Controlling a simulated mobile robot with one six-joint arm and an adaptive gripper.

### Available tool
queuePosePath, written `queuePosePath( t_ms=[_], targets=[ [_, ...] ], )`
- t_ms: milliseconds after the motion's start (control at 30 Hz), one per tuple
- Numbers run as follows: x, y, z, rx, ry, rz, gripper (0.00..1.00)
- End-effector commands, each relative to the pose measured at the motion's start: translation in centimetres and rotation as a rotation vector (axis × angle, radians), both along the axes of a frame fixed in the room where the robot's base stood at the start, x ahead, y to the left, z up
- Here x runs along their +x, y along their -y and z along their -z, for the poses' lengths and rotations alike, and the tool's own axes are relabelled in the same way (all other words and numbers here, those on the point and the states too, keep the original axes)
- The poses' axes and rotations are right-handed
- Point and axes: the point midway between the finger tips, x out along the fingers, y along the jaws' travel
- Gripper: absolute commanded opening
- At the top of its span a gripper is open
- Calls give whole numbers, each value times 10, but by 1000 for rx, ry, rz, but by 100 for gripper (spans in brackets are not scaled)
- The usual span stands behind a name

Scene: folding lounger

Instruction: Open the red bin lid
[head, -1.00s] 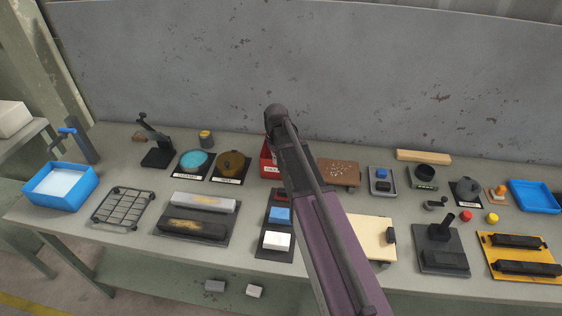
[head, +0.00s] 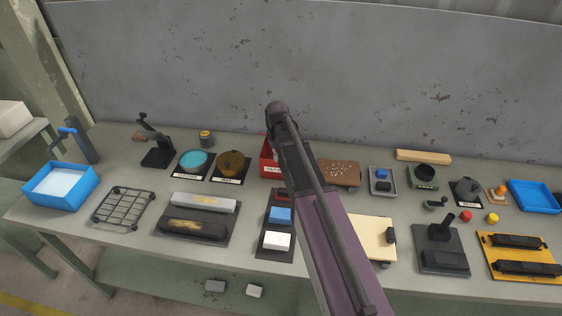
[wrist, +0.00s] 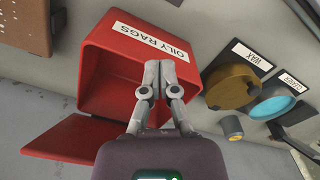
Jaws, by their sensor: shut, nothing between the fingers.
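The red bin (wrist: 112,38), labelled "OILY RAGS", stands on the bench. In the wrist view its inside shows, and a flat red lid panel (wrist: 68,136) stands swung away from the opening at the lower left. In the head view only the left part of the bin (head: 267,166) shows; my arm covers the rest. My gripper (wrist: 152,92) is shut and empty, with its fingertips in front of the bin's opening, near the labelled side. I cannot tell if they touch it. The head view hides my fingers behind my arm.
Beside the bin are a brown round-lidded pot (head: 231,164) labelled "WAX", a teal disc (head: 193,161) and a small yellow-topped can (head: 206,139). A brown speckled board (head: 340,174) lies to the right. A grey wall (head: 330,60) rises behind the bench.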

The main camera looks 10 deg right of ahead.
Motion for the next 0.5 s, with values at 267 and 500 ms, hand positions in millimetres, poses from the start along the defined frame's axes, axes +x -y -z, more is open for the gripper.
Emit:
queuePosePath(
  t_ms=[267, 500],
  targets=[
    [10, 4, 0, 0, 0, 0, 0],
    [18, 8, 0, 0, 1, 1, 0]
  ],
)
